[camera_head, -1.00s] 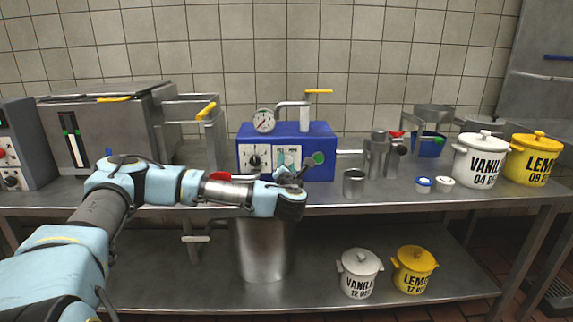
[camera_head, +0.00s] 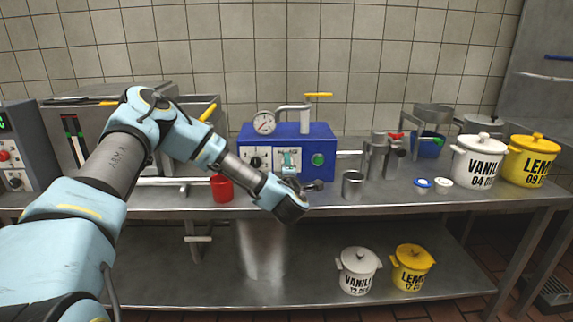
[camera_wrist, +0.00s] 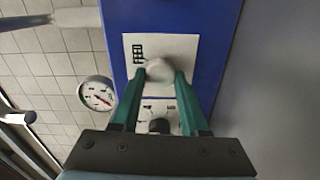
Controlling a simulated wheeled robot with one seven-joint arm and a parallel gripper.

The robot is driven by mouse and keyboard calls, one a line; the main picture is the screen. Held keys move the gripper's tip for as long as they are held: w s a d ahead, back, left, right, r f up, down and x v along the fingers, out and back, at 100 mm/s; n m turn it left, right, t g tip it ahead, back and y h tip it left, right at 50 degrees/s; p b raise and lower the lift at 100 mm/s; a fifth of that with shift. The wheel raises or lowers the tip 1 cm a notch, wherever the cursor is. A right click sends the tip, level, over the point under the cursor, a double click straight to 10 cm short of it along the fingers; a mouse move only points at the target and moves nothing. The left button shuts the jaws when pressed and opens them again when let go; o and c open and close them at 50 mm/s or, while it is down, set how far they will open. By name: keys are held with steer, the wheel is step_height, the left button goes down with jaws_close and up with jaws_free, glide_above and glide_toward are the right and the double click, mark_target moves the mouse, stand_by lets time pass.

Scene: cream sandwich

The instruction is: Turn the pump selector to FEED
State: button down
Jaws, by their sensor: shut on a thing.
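The blue pump box (camera_head: 330,146) stands on the bench and carries two white panels. The pump selector, a pale grey knob (camera_wrist: 163,71), sits on the right panel (camera_wrist: 133,45). My gripper (camera_head: 288,158) reaches that panel in the head view. In the wrist view its green fingers (camera_wrist: 160,77) are shut on the knob, one on each side. Small dark lettering shows beside the knob, turned sideways and too blurred to read surely. The knob's pointer direction is hidden by the fingers.
A black knob (camera_head: 254,162) is on the left panel, and a gauge (camera_head: 264,122) stands above. A green button (camera_head: 318,160) is at the box's right.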

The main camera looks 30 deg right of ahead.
steer(key=m, duration=0.3)
steer(key=shift+m, duration=0.6)
steer(key=shift+c, duration=2.1)
jaws_free()
steer(key=b+v, duration=0.2)
steer(key=v, duration=0.9)
steer(key=shift+w+r, duration=0.1)
steer(key=shift+r, duration=0.05)
